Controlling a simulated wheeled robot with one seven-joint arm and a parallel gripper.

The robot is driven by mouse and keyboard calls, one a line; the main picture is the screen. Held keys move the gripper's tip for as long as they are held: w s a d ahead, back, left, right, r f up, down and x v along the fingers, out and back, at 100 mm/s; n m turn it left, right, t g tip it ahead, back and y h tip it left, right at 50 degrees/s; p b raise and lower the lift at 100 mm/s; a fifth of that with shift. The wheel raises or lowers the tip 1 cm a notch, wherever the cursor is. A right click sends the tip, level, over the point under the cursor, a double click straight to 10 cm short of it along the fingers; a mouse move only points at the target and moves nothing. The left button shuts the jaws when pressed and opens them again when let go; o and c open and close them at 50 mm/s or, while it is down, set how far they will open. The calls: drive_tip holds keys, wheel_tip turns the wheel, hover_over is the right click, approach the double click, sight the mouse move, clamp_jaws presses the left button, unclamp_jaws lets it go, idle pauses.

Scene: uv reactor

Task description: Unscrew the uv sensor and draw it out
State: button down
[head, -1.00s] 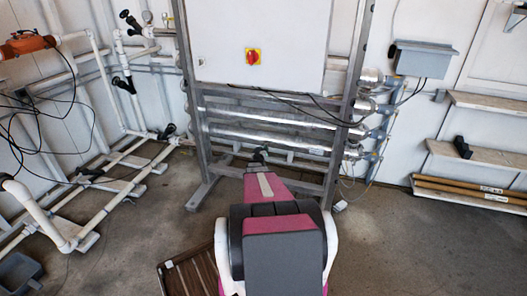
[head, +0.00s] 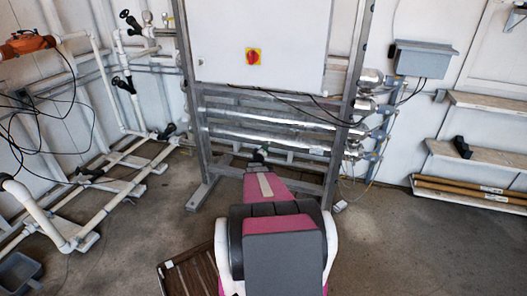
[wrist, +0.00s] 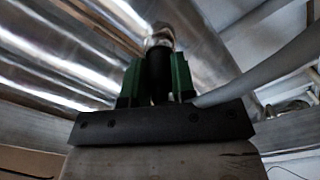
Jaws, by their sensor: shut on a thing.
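The uv sensor (wrist: 157,66) is a dark upright cylinder between the two green fingers of my gripper (wrist: 156,82) in the wrist view. The fingers are shut on it from both sides. Its upper end meets a shiny metal fitting (wrist: 161,37) below the steel reactor tubes (wrist: 60,52); whether its thread still engages there cannot be told. In the head view my gripper (head: 261,153) is small and dark, just under the lower steel tube (head: 275,139). The sensor cannot be made out in that view.
A grey cable or hose (wrist: 270,67) runs close to the right finger. A steel frame (head: 338,165) and a white cabinet (head: 225,45) with a red switch stand around and above the tubes. White pipes (head: 125,160) are at left, shelves (head: 485,155) at right.

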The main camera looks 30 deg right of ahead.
drive_tip(key=n, duration=0.4)
drive_tip(key=shift+n, duration=0.3)
drive_tip(key=n, duration=0.3)
drive_tip(key=shift+n, duration=1)
drive_tip(key=shift+w, duration=0.1)
drive_tip(key=n, duration=0.5)
